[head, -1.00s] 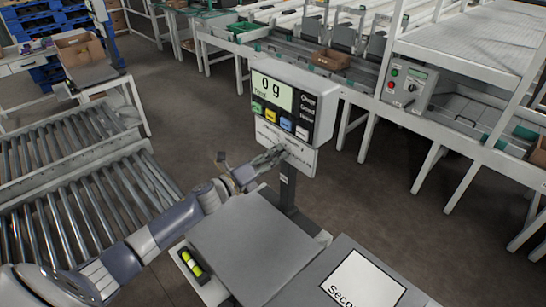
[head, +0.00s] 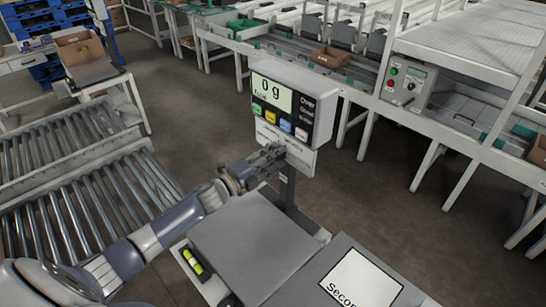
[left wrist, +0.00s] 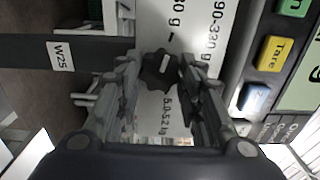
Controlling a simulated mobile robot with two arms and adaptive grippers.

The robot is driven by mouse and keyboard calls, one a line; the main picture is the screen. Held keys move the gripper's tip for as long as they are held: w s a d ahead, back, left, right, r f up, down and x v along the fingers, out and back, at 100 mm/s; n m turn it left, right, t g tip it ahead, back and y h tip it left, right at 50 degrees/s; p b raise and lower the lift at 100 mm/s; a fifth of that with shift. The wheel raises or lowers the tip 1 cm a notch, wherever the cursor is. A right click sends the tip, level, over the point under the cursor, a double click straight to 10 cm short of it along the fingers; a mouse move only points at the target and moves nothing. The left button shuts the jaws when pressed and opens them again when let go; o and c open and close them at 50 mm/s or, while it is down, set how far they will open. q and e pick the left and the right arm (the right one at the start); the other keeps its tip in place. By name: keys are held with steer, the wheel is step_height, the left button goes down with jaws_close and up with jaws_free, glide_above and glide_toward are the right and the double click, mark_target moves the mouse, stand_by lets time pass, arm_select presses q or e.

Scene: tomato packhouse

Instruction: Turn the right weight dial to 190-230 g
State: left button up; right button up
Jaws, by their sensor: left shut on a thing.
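The scale's display head (head: 296,92) reads 0 g, with a white dial panel (head: 268,133) below its buttons. My left gripper (head: 277,154) reaches in from the left and covers part of that panel. In the left wrist view a dark knob, the weight dial (left wrist: 158,72), sits between the fingertips of my left gripper (left wrist: 160,85), which are shut on it. Printed range labels surround it; "5.0-5.2 kg" and one ending "90-330 g" are legible, another is partly cut off. The pointer's exact setting is unclear. My right gripper is not in view.
A grey weighing plate (head: 250,243) lies below the display, with a box bearing a white label (head: 362,285) to its right. The display post (head: 287,188) stands behind the plate. A roller conveyor (head: 75,215) is at left; open floor lies behind the scale.

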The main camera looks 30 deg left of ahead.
arm_select(q)
steer(key=shift+a, duration=0.1)
stand_by(0.3)
steer(key=o, duration=1.1)
steer(key=v, duration=1.2)
steer(key=shift+w, duration=0.1)
